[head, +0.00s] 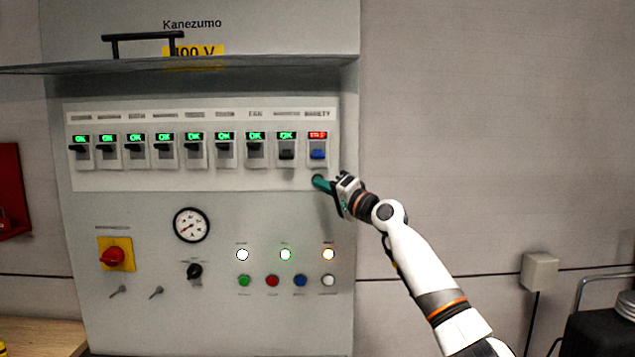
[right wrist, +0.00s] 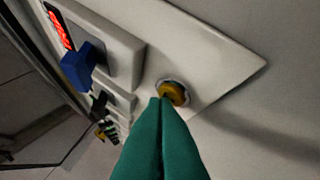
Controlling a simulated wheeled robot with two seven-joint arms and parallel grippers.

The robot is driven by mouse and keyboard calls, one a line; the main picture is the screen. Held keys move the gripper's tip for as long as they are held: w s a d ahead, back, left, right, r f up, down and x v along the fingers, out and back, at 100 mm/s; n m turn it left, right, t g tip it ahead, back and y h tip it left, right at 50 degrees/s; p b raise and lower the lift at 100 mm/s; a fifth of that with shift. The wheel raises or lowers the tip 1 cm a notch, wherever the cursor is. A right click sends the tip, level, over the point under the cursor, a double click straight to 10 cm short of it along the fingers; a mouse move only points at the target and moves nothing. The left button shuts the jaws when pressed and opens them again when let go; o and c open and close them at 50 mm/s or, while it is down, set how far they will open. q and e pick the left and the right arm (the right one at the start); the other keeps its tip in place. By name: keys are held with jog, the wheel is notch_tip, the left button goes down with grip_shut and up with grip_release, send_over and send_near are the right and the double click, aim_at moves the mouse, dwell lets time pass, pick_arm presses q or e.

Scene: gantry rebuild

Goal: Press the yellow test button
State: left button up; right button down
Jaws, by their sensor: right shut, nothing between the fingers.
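The yellow test button (right wrist: 173,93) is round, sits in a pale ring on the white breaker panel (head: 200,181), and shows in the right wrist view. My right gripper (right wrist: 160,103) has its green fingers shut together with nothing between them. Its tips overlap the button's lower left edge in that view; I cannot tell whether they touch it. In the head view the right gripper (head: 317,180) is at the panel's lower right, below the blue-levered breaker (head: 318,154), and it hides the button. My left gripper is not in view.
A row of breakers with black levers (head: 194,149) shows green OK displays; the blue-levered one shows red. Below are a gauge (head: 192,225), a red rotary switch (head: 115,256) and several small buttons. An open cover (head: 200,64) juts out above the panel.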

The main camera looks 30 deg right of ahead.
jog(key=shift+s+a, duration=0.3)
jog(key=shift+s, duration=0.35)
jog(key=shift+a, duration=0.1)
jog(key=s+p, duration=0.1)
jog(key=s+a+p, duration=0.2)
jog(key=s, duration=0.1)
jog(key=shift+s+a, duration=0.1)
jog(key=shift+a, duration=0.15)
jog(key=shift+f, duration=0.1)
dwell(0.6)
